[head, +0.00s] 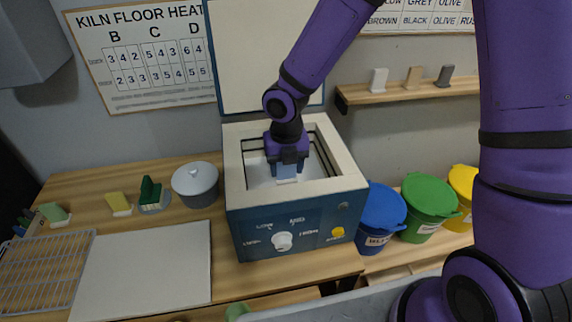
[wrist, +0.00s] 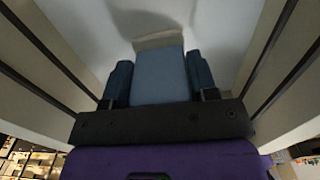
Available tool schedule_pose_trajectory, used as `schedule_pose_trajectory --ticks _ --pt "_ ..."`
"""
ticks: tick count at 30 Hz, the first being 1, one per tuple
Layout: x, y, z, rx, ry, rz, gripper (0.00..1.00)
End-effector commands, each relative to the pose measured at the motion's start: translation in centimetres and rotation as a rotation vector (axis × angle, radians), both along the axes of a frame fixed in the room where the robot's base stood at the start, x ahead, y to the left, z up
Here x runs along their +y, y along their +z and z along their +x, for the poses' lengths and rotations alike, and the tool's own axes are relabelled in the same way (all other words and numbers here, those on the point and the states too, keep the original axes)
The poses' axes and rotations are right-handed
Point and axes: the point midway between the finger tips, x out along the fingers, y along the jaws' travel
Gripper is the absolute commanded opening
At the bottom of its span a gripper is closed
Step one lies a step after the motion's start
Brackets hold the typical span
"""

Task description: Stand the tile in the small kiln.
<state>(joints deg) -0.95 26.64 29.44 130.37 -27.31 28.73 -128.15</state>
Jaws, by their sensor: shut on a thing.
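The small kiln (head: 291,229) is a dark blue box with a cream top rim and a pale inside, standing on the wooden bench. Its lid (head: 262,60) stands open behind it. My gripper (head: 287,172) is inside the kiln's opening, pointing down. It is shut on the tile (head: 286,171), which is blue with a pale lower edge. The tile also shows between the fingers in the wrist view (wrist: 158,75), with the pale kiln floor (wrist: 215,30) beyond it. I cannot tell whether the tile's lower edge touches the floor.
A grey lidded pot (head: 195,184), small tiles on pale feet, a white board (head: 150,268) and a wire rack (head: 40,272) are at left. Blue (head: 381,214), green (head: 428,205) and yellow (head: 463,190) buckets stand right. Kiln walls surround my gripper closely.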

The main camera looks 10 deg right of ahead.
Motion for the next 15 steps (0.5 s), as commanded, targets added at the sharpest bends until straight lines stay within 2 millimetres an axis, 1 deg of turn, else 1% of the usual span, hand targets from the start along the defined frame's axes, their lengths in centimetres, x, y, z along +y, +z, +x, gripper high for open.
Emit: schedule_pose_trajectory --ticks 1,2,3,4,5,12,15 --pt "0.0 -0.17 -0.02 0.001 0.0 0.0 0.27" --pt "0.0 -0.13 -0.01 0.001 -0.001 0.0 0.6" --pt "0.0 -0.12 -0.01 0.001 -0.001 0.0 0.69" --pt "0.0 -0.11 -0.01 0.001 -0.001 0.0 0.76" --pt "0.0 -0.11 -0.01 0.001 0.0 0.0 0.78" --pt "0.0 -0.07 -0.01 0.0 0.0 0.0 0.78" --pt "0.0 0.3 0.02 -0.001 0.0 0.0 0.78"
